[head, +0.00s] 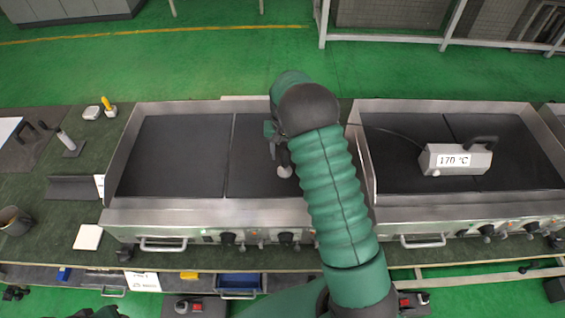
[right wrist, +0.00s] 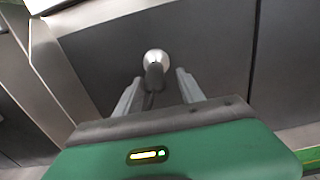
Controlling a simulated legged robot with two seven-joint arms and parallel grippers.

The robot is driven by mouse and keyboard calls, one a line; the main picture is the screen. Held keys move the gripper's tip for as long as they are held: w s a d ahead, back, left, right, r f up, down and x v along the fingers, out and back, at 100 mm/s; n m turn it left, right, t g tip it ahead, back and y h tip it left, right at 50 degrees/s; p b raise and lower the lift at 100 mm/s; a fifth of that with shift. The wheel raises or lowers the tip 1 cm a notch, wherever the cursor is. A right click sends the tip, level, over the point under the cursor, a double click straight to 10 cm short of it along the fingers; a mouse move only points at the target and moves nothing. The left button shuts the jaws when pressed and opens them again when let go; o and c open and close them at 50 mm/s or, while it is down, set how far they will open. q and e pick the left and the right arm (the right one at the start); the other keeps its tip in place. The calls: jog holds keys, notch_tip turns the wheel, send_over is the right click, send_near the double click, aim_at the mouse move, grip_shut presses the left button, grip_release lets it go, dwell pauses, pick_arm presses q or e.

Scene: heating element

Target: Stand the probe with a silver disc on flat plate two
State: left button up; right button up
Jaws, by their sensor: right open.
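The probe (right wrist: 153,74) has a dark handle and a round silver disc (right wrist: 156,57). In the head view its pale disc end (head: 285,171) shows over the right-hand dark plate (head: 252,180) of the left griddle. My right gripper (right wrist: 158,76) is open, with one finger on each side of the probe's handle and no visible contact. In the head view the gripper (head: 277,146) is mostly hidden behind my right arm. Whether the disc lies flat on the plate is hard to tell. The left-hand plate (head: 172,155) is bare. My left gripper is not in view.
A temperature box (head: 456,158) reading 170 °C sits on the right griddle (head: 400,185), and a thin cable runs from it toward my right arm. Raised metal walls edge both griddles. Small tools and a mug (head: 14,220) lie on the bench at left.

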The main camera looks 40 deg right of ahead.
jog(key=r, duration=0.5)
jog(key=shift+a+r, duration=0.2)
jog(key=shift+r, duration=0.05)
jog(key=s+a+n+t, duration=0.1)
jog(key=s+a+n, duration=0.3)
jog(key=s+a, duration=0.4)
jog(key=s+a+n+t, duration=0.1)
jog(key=s+a+n, duration=0.3)
jog(key=s+a, duration=0.4)
jog(key=a, duration=0.6)
jog(key=shift+s+r+t, duration=0.25)
jog(key=shift+r+t, duration=0.05)
jog(key=shift+a, duration=0.2)
